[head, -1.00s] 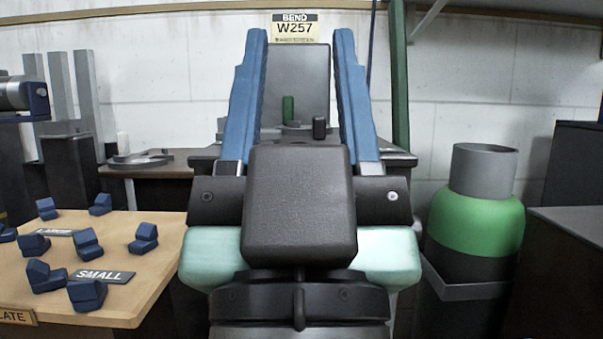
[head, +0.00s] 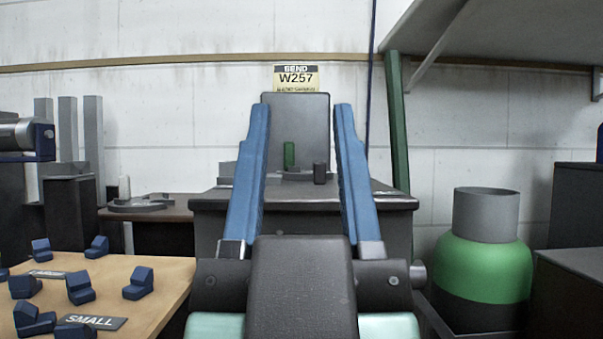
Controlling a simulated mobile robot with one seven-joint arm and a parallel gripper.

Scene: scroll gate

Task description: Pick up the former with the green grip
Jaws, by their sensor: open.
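The former with the green grip (head: 289,155) stands on the dark bench at the back, seen between my fingers. Its upright green grip is clear; its grey base is small and partly hidden behind a black upright grip (head: 320,173) to its right. My gripper (head: 300,108) is open, with two long blue fingers spread left and right and nothing between them. It points toward the bench, and the former appears beyond it. I cannot tell the exact distance.
A former with a white grip (head: 124,187) lies on the left bench. A wooden table (head: 165,290) with several blue blocks is at front left. A grey-green-black cylinder (head: 485,265) stands at right. A grey plate (head: 318,112) and a "BEND W257" sign (head: 296,78) are behind.

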